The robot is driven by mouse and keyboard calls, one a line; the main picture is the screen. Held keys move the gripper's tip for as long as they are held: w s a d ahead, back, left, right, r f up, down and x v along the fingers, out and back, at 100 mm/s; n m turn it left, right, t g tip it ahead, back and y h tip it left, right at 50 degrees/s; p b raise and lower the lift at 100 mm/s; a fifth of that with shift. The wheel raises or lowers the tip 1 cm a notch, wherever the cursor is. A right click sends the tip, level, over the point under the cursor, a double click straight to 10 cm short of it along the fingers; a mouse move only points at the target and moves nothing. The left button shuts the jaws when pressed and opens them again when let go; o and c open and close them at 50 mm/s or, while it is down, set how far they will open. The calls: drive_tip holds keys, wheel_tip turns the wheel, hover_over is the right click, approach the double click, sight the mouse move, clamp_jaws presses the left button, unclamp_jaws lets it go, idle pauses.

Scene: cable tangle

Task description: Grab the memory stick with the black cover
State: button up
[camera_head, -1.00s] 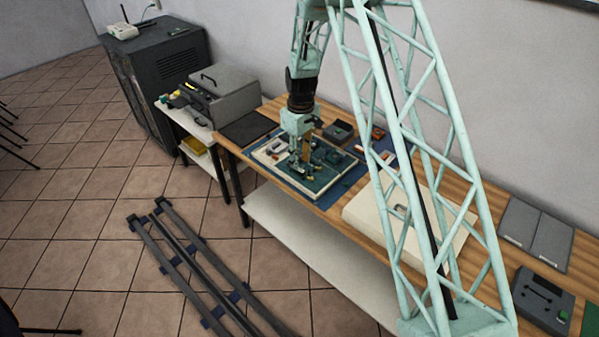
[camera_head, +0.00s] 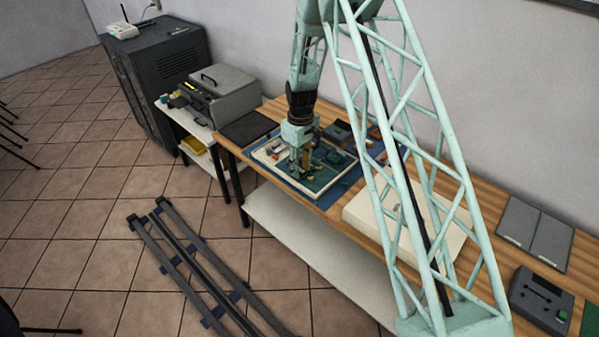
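My gripper (camera_head: 300,168) points down over a shallow, pale-rimmed tray (camera_head: 316,194) on the wooden workbench. The fingers are small and dark against the tray, and I cannot tell whether they are open or shut, or whether they hold anything. Several small items lie in the tray around the fingers, among them dark pieces to the right and a light piece to the left. I cannot make out which of them is the memory stick with the black cover; it may be hidden by my gripper.
A blue mat (camera_head: 349,181) lies under the tray. A dark flat pad (camera_head: 247,128) is to the left, a grey device (camera_head: 337,132) behind, and a cream box (camera_head: 361,213) to the right. My lattice arm hides part of the bench. Rails (camera_head: 205,262) lie on the floor.

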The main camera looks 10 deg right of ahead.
sight(300, 170)
drive_tip(key=c, duration=0.9)
drive_tip(key=shift+r, duration=0.15)
drive_tip(key=shift+r, duration=1.7)
drive_tip(key=s, duration=0.5)
drive_tip(key=s+a+r+b, duration=0.1)
drive_tip(key=s, duration=1)
drive_tip(key=shift+a+r, duration=0.2)
drive_tip(key=shift+a, duration=0.05)
